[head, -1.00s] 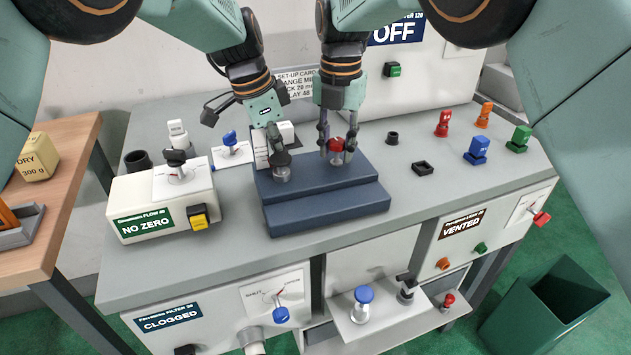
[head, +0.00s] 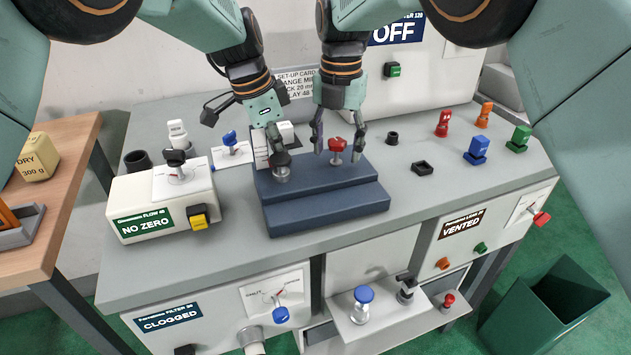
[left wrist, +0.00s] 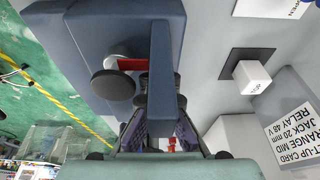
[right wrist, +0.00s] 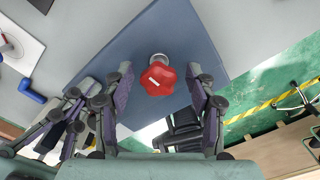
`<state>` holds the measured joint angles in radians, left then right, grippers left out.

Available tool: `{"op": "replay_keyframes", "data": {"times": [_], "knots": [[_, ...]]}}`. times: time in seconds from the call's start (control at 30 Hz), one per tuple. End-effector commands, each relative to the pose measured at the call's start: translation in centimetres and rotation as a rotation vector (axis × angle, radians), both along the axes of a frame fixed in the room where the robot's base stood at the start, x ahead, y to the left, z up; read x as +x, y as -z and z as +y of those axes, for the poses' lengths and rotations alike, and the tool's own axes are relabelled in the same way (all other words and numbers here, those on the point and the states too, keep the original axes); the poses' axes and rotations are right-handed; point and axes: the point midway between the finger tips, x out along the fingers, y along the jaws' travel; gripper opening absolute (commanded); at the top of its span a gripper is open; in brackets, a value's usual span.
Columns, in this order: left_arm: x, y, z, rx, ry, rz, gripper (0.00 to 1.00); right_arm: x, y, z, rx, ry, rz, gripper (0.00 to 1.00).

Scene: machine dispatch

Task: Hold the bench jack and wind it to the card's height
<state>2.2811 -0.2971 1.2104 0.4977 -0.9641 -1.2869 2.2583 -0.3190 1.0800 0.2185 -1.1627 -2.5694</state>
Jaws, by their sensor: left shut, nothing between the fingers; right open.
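The bench jack is a stepped dark-blue block (head: 325,210) on the grey bench. A red lobed knob (head: 337,145) stands on a metal stem on its top. It also shows in the right wrist view (right wrist: 158,78). My right gripper (head: 338,152) is open, its fingers on either side of the red knob and apart from it. My left gripper (head: 272,142) is shut at the jack's left end, beside a dark round-topped metal piece (head: 281,173). In the left wrist view, a blue bar hides part of its fingers. The set-up card (head: 296,82) behind reads "JACK 20 mm".
The NO ZERO box (head: 150,217) stands left of the jack. A dark ring (head: 392,137), a black square part (head: 422,168) and several coloured pieces stand to the right. A shelf (head: 375,328) with a blue-topped piece juts out below. A green bin (head: 560,310) stands at lower right.

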Motion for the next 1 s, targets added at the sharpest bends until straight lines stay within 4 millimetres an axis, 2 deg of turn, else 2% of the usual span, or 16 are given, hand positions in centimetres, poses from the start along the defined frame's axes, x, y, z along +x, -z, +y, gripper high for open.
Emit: {"op": "replay_keyframes", "data": {"times": [0.03,0.5,0.87,1.0], "knots": [[-0.5,0.9,0.1,0.006,0.001,0.020,0.00,0.0,-0.2,0.0,0.001,0.000,-0.001,0.57],[-0.5,0.9,0.1,0.005,0.001,0.020,0.00,0.1,-3.6,0.0,0.001,0.000,-0.004,0.57],[-0.5,0.9,0.1,0.005,0.002,0.021,0.00,0.1,-4.2,0.0,0.001,0.000,-0.006,0.58],[-0.5,0.9,0.1,0.005,0.002,0.021,0.00,0.2,-4.6,0.0,0.002,0.095,-0.008,0.58]]}}
